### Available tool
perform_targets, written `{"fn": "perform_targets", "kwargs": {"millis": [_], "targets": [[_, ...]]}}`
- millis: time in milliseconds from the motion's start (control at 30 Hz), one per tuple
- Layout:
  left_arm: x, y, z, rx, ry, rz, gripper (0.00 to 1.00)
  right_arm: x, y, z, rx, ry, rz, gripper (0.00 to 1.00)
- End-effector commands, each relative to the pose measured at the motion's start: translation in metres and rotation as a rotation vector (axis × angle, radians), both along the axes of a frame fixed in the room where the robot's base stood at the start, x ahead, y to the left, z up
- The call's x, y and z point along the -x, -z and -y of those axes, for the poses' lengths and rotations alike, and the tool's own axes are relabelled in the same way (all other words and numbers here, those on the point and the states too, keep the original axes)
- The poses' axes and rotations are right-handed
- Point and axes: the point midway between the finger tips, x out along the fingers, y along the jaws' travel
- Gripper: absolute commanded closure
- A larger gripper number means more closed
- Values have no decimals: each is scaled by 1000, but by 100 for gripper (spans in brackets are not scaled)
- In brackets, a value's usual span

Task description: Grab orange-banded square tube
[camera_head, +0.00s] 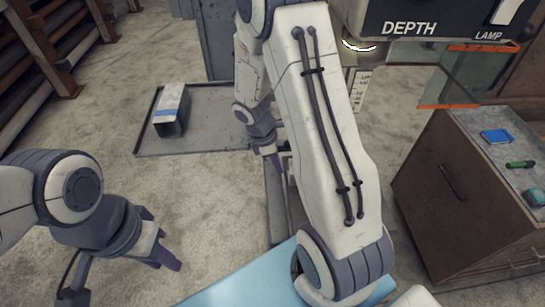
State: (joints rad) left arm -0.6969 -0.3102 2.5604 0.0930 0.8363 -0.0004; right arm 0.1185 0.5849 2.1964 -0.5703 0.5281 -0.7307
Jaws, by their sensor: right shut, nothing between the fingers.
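A grey square tube with a blue band (171,108) lies on the floor tray (210,139) at the upper left, its dark open end facing me. I see no orange band on it and no orange-banded tube elsewhere. My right gripper (276,163) is shut and empty, to the right of the tube and apart from it, partly hidden behind my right arm. My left gripper (166,260) is low at the left, nearer to me than the tube and apart from it; its finger opening is not clear.
A blue surface (240,287) lies at the bottom middle. An orange-edged clear panel (445,80) hangs at the upper right. Racks (60,45) stand at the upper left. Floor left of the tray is clear.

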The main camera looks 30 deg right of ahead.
Motion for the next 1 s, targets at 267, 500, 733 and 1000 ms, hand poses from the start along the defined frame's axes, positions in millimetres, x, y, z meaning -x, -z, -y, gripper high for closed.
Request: {"fn": "perform_targets", "kwargs": {"millis": [267,500,733,1000], "targets": [[0,9,0,0,0,0,70,5,38,9,0,0,-1,100],[0,9,0,0,0,0,70,5,42,10,-1,-1,3,100],[0,9,0,0,0,0,70,5,42,10,0,-1,2,100],[0,12,0,0,0,0,70,14,42,29,0,-2,0,100]]}}
